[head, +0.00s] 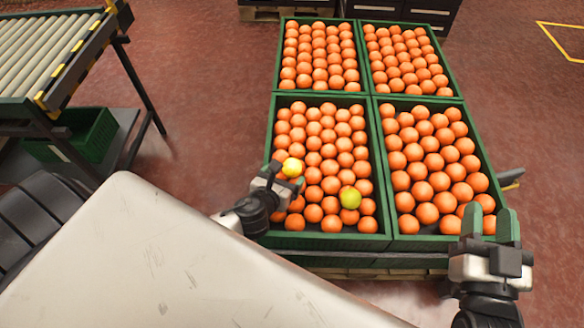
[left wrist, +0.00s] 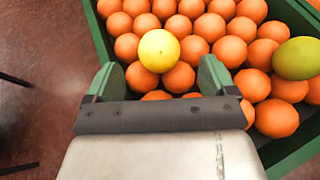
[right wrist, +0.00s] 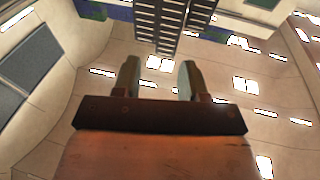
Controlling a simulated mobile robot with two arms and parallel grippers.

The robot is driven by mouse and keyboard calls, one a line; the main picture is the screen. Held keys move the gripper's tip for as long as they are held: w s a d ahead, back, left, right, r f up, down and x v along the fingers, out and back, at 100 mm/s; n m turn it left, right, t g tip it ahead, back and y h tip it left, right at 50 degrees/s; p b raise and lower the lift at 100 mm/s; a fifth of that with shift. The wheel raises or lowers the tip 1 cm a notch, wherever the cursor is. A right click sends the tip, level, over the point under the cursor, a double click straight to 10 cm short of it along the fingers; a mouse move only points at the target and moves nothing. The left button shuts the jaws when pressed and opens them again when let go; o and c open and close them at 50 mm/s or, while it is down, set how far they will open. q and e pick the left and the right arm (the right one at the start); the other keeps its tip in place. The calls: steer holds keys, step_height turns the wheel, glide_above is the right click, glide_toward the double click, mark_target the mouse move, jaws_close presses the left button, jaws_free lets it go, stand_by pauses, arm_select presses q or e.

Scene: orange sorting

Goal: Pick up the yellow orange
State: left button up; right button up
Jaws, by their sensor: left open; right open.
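The yellow orange (head: 292,167) lies on top of the oranges at the left side of the near left crate (head: 372,170). It also shows in the left wrist view (left wrist: 159,51), just beyond and between the fingertips. My left gripper (head: 284,176) is open over that crate's left edge, close to the yellow orange and not closed on it. A greenish-yellow orange (head: 350,198) lies further right in the same crate, and in the left wrist view (left wrist: 297,58) at the right edge. My right gripper (head: 489,222) is open and empty, raised at the near right crate's corner.
Several green crates of oranges stand together on a pallet, with the near right crate (head: 483,160) beside the near left one. A roller conveyor (head: 45,50) with an empty green crate (head: 75,138) below it stands at the left. The red floor between is clear.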

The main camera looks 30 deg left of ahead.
mark_target(289, 170)
arm_select(q)
steer(key=b+x, duration=0.1)
steer(key=x, duration=0.2)
steer(key=shift+w+f+b, duration=0.1)
steer(key=shift+f+b, duration=0.1)
steer(key=shift+b, duration=0.1)
steer(key=shift+w+a+f, duration=0.1)
steer(key=shift+w+f, duration=0.05)
steer(key=shift+w, duration=0.35)
steer(key=c, duration=1)
arm_select(e)
steer(key=r+t, duration=0.1)
steer(key=t, duration=0.1)
steer(key=s+r+t+y, duration=0.1)
steer(key=r, duration=0.1)
steer(key=s+r+t, duration=0.1)
steer(key=r+t, duration=0.1)
steer(key=shift+s+a+r+t+y, duration=0.2)
steer(key=shift+s+t+y, duration=0.1)
steer(key=shift+y, duration=0.1)
steer(key=shift+w, duration=0.15)
